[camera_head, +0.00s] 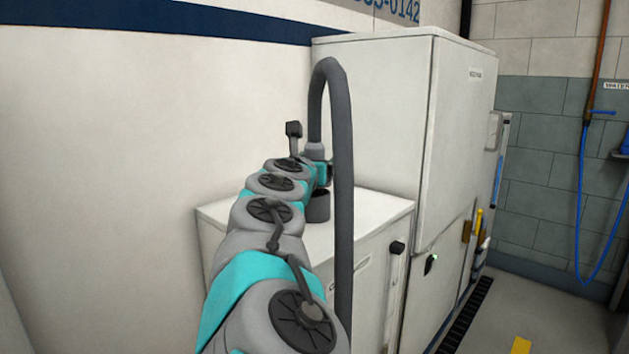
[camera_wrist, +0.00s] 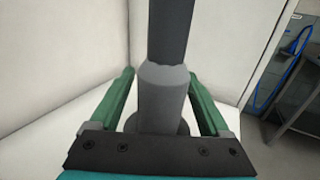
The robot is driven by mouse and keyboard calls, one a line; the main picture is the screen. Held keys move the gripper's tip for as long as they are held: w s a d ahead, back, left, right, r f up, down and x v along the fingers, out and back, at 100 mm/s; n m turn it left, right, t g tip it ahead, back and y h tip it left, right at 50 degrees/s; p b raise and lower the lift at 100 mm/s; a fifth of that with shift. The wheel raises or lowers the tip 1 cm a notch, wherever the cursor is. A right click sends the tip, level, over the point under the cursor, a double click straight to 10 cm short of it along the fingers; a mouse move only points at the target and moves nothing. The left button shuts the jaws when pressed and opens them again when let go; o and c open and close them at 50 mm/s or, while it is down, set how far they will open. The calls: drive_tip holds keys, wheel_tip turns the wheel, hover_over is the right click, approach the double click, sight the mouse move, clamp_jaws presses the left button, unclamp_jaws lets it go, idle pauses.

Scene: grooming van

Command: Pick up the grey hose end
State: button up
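The grey hose end (camera_wrist: 162,98) stands upright in the middle of the wrist view, with the dark hose (camera_wrist: 171,30) rising from its top. My gripper (camera_wrist: 162,78) has its two green fingers on either side of it, with gaps showing on both sides, so it is open and not clamped. In the head view the hose end's collar (camera_head: 315,151) shows just beyond my arm, and the hose (camera_head: 344,180) loops up and down to the right. Below is a dark round holder (camera_head: 318,207); my gripper bar hides the lower part in the wrist view.
The holder stands on a low white cabinet (camera_head: 384,212). A tall white cabinet (camera_head: 385,110) rises close behind, and the van wall (camera_head: 110,150) is on the left. The hanging hose passes close to my arm's right side. A blue hose (camera_head: 582,200) hangs far right.

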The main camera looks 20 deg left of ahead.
clamp_jaws()
idle(0.4)
